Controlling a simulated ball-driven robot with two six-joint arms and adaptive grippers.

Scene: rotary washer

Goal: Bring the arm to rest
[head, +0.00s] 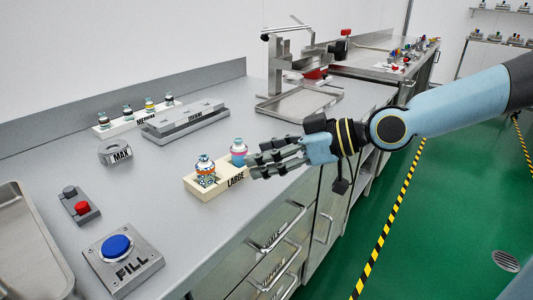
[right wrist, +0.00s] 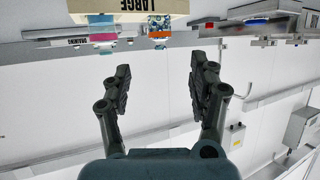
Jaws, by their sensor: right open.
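My right arm (head: 440,105) comes in from the right of the head view, blue and black. My right gripper (head: 268,160) is at the front edge of the counter, with its fingers pointing left at the holder marked LARGE (head: 208,190). In the right wrist view its two fingers (right wrist: 163,90) stand apart with nothing between them. In the right wrist view, the holder (right wrist: 128,10) appears at the top, beyond the fingertips. My left gripper is not in view.
A FILL button (head: 117,247), a small red-button box (head: 80,207), a MAX ring (head: 115,152) and a MEDIUM rack (head: 140,118) stand on the counter (head: 150,200). A metal press (head: 295,65) stands behind my gripper. Drawer handles (head: 278,230) project below. Green floor lies at right.

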